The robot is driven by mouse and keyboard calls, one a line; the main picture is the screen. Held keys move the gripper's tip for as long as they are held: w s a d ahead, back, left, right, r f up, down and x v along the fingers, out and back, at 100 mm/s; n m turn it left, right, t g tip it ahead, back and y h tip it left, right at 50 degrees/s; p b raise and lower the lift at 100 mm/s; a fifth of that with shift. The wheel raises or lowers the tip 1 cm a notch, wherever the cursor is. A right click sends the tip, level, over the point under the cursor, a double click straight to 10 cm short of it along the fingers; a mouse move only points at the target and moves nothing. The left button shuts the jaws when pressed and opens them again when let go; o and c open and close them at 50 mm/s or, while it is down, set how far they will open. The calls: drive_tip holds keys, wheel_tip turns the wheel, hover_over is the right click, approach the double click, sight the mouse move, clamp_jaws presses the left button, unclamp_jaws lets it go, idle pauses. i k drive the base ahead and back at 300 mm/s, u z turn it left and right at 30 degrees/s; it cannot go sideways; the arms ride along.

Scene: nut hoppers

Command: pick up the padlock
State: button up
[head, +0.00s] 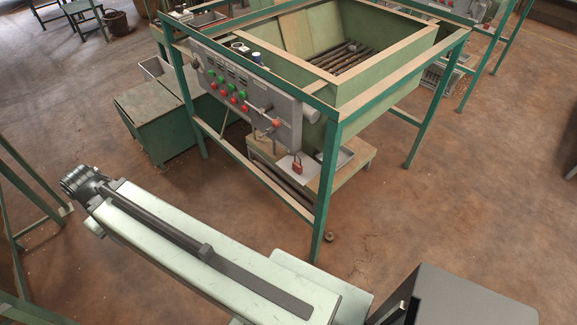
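The padlock (297,168) is small and red-brown, and shows in the head view just below the lower right corner of the grey control panel. It is by a pale tray at the foot of the green hopper frame. I cannot tell whether it rests on the tray or hangs in front of it. My arm reaches from the bottom of the view to the upper left, and its dark end (82,184) is far to the left of the padlock, well apart from it. Gripper fingers cannot be made out there.
The green hopper frame (326,190) stands around the padlock, with a leg to its right. The control panel (225,82) has green and red buttons. A green box (155,115) stands left of the frame. A dark box (460,297) is at bottom right. The brown floor (420,215) at right is clear.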

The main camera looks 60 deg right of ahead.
sight(297, 167)
drive_tip(key=z, duration=0.05)
drive_tip(key=k, duration=0.9)
drive_tip(key=u, duration=0.5)
drive_tip(key=i, duration=0.5)
drive_tip(key=u, duration=0.05)
